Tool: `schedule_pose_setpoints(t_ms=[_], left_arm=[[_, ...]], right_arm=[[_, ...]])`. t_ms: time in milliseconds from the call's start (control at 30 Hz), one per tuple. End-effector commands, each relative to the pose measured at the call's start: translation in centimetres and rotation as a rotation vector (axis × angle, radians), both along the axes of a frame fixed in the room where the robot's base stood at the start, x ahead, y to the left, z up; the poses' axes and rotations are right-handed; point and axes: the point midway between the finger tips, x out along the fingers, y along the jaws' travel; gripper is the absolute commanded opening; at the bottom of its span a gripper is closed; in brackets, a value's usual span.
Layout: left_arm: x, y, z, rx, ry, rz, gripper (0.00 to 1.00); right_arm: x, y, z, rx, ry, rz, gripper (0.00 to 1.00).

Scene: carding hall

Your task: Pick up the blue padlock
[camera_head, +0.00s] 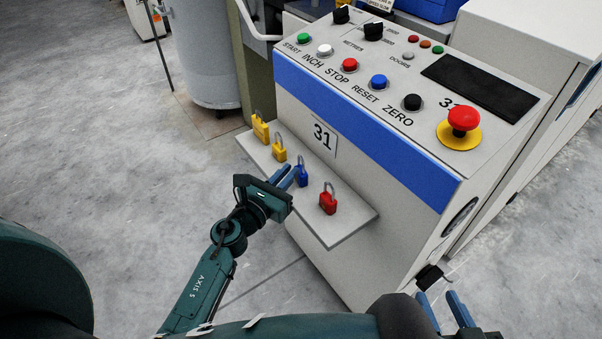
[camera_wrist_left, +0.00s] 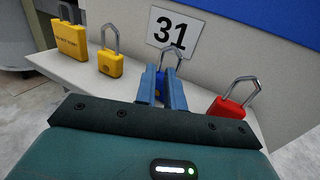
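The blue padlock (camera_head: 302,178) stands on a narrow white shelf (camera_head: 345,232) on the front of the machine, shackle up. It also shows in the left wrist view (camera_wrist_left: 161,84), partly hidden by the fingers. My left gripper (camera_head: 289,175) is right at the padlock, its two fingers pointing at it. In the left wrist view its fingers (camera_wrist_left: 162,74) are apart, with blue padlock body visible between them; contact cannot be made out. My right gripper (camera_head: 445,304) is open and empty at the lower right, away from the shelf.
A red padlock (camera_head: 328,202) stands to the right of the blue one. Two yellow padlocks (camera_head: 279,153) (camera_head: 260,128) stand to the left. The sloped control panel (camera_head: 400,85) with buttons and a red emergency stop (camera_head: 463,119) rises behind the shelf.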

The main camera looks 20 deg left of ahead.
Motion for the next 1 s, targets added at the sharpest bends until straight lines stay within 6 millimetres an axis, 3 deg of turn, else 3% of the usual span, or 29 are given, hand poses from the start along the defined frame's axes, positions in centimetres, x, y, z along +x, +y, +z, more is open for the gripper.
schedule_pose_setpoints(t_ms=[100,233,467,600,1000], left_arm=[[1.8,-0.5,0.0,-0.001,-0.002,0.0,0.11],[2.6,-0.8,-0.1,0.0,0.0,0.0,0.11],[2.7,-0.8,-0.1,0.0,0.0,0.0,0.11],[2.7,-0.8,-0.1,0.0,0.0,0.0,0.0],[2.7,-0.7,0.0,0.0,-0.001,0.0,0.0]], right_arm=[[0.0,0.0,-0.1,-0.001,0.0,0.0,0.36],[0.0,0.0,-0.1,-0.002,0.0,0.001,0.36],[0.0,0.0,-0.1,-0.003,0.002,0.001,0.36],[0.0,0.0,-0.2,-0.002,0.002,0.002,0.36],[0.0,0.1,-0.1,-0.002,0.003,0.003,0.36]])
